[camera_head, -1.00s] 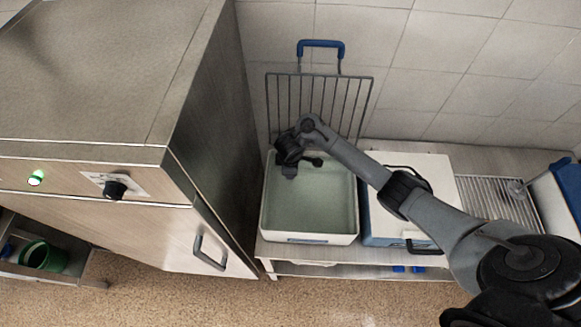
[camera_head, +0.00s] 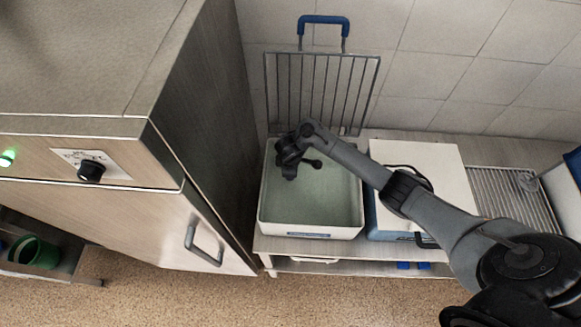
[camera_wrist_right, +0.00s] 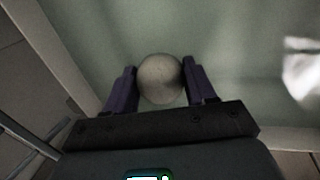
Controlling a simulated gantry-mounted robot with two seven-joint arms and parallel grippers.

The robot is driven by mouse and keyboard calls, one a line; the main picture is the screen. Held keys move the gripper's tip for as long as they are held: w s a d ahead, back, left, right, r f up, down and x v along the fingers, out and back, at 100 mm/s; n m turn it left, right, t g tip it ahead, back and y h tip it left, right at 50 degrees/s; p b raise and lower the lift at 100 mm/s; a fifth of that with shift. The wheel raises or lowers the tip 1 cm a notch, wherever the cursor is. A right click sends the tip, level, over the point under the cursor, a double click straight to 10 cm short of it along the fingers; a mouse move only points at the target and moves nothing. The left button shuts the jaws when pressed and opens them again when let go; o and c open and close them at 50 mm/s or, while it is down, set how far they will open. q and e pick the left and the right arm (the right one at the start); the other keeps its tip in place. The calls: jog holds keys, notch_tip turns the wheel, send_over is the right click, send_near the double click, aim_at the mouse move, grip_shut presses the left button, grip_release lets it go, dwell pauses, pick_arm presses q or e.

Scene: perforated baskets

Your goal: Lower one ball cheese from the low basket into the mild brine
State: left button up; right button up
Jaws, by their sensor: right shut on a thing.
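My right gripper (camera_head: 290,170) is over the left part of a white tank (camera_head: 308,232) of pale green liquid. In the right wrist view, its two dark purple fingers (camera_wrist_right: 160,80) are shut on a round, pale beige ball cheese (camera_wrist_right: 158,88). The liquid (camera_wrist_right: 235,85) lies behind the ball in that view; I cannot tell whether the ball touches it. The ball is hidden by my arm in the head view. The tank's blue front label is too small to read. My left gripper is not in view.
A wire rack with a blue handle (camera_head: 324,20) stands upright behind the tank. A white-lidded blue box (camera_head: 415,160) is close to the tank's right. A tall steel cabinet (camera_head: 200,150) is close on the left. A slatted drain area (camera_head: 505,200) is farther right.

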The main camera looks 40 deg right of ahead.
jog(key=o, duration=1.4)
jog(key=shift+r, duration=0.15)
jog(key=p+v, duration=0.2)
jog(key=p, duration=0.1)
jog(key=shift+w+d+r, duration=0.15)
jog(key=shift+d+r, duration=0.05)
jog(key=p+v, duration=0.4)
jog(key=p, duration=0.1)
jog(key=shift+w+d+r, duration=0.25)
jog(key=shift+w, duration=0.05)
jog(key=shift+w+d+p+v, duration=0.1)
jog(key=shift+p+v, duration=0.65)
jog(key=shift+p, duration=0.15)
jog(key=shift+w+d+p+v, duration=0.15)
jog(key=shift+p+v, duration=0.6)
jog(key=shift+p, duration=0.1)
